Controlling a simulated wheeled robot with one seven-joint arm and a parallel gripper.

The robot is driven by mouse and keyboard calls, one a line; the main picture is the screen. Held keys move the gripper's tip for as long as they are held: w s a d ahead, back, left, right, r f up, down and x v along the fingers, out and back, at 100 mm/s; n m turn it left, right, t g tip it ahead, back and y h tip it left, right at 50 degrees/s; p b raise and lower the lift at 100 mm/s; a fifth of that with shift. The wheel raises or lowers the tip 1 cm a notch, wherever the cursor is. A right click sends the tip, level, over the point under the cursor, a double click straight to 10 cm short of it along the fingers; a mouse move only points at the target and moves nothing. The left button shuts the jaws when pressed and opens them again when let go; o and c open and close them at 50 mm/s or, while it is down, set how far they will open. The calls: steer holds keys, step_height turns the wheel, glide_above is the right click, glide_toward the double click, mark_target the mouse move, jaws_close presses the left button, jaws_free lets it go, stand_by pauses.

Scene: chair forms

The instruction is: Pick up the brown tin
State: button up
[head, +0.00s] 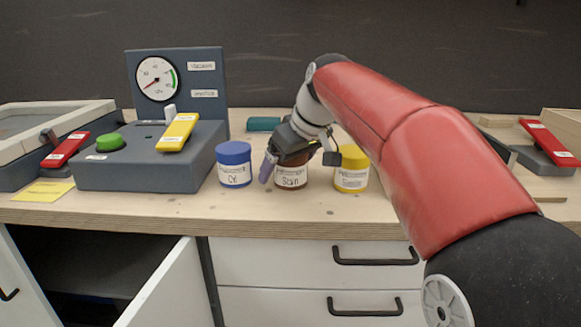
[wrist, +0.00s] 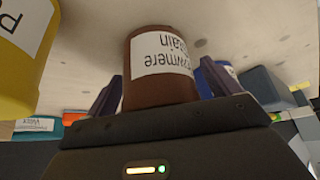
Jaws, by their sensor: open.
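The brown tin (head: 291,178) with a white "Stain" label stands upright on the wooden bench, between a blue tin and a yellow tin. In the wrist view the brown tin (wrist: 157,85) sits between the two purple fingers of my gripper (wrist: 161,97). Gaps show beside the tin, so the fingers are apart around it. In the head view my gripper (head: 287,166) covers the upper part of the tin, and one purple finger shows at its left.
The blue tin (head: 234,163) stands close to the left and the yellow tin (head: 352,170) close to the right. A grey gauge box (head: 150,160) with a yellow lever is further left. A teal item (head: 263,124) lies behind. An open cabinet door (head: 165,290) is below the bench.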

steer(key=c, duration=1.1)
steer(key=shift+c, duration=0.5)
steer(key=shift+r, duration=0.15)
